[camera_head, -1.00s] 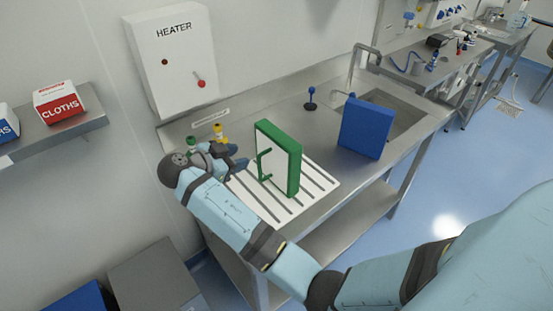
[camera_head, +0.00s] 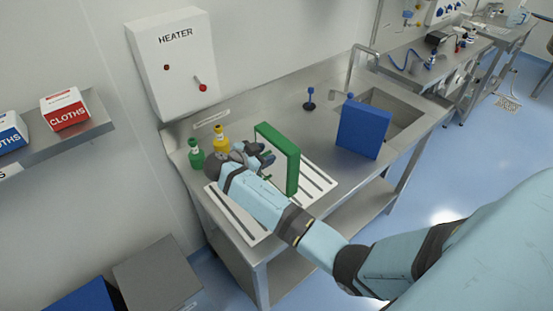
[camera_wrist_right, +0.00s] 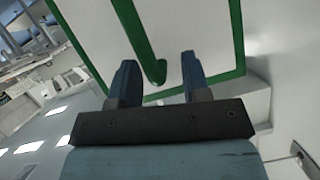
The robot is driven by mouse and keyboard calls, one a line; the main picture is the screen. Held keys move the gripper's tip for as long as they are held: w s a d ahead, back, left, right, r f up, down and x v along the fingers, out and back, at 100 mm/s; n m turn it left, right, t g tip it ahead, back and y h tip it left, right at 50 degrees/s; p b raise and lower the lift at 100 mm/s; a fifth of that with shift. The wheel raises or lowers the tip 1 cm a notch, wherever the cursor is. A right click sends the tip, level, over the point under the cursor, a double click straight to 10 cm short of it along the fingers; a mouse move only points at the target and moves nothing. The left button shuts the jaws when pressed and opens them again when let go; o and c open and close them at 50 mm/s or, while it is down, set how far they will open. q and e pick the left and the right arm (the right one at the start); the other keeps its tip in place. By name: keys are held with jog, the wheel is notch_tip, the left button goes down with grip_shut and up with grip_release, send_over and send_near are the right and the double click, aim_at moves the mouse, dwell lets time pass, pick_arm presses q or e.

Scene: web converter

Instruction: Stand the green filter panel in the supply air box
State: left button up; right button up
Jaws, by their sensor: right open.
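The green filter panel (camera_head: 291,166), a green frame with a white face, stands upright on the slotted white rack on the steel bench. In the right wrist view its white face (camera_wrist_right: 95,35) and a green handle bar (camera_wrist_right: 138,45) fill the upper middle. My right gripper (camera_head: 266,156) is open at the panel's left face. In the wrist view its two blue fingers (camera_wrist_right: 160,82) stand either side of the handle's lower end, which shows between them; I cannot tell whether they touch. No supply air box can be made out. My left gripper is not in view.
A blue panel (camera_head: 363,130) stands to the right by the sink (camera_head: 402,118). Green (camera_head: 196,153) and yellow (camera_head: 221,138) bottles stand behind my right wrist. The heater box (camera_head: 176,65) hangs on the wall. The rack's right part (camera_head: 318,182) is bare.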

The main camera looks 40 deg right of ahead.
grip_shut()
dwell(1.4)
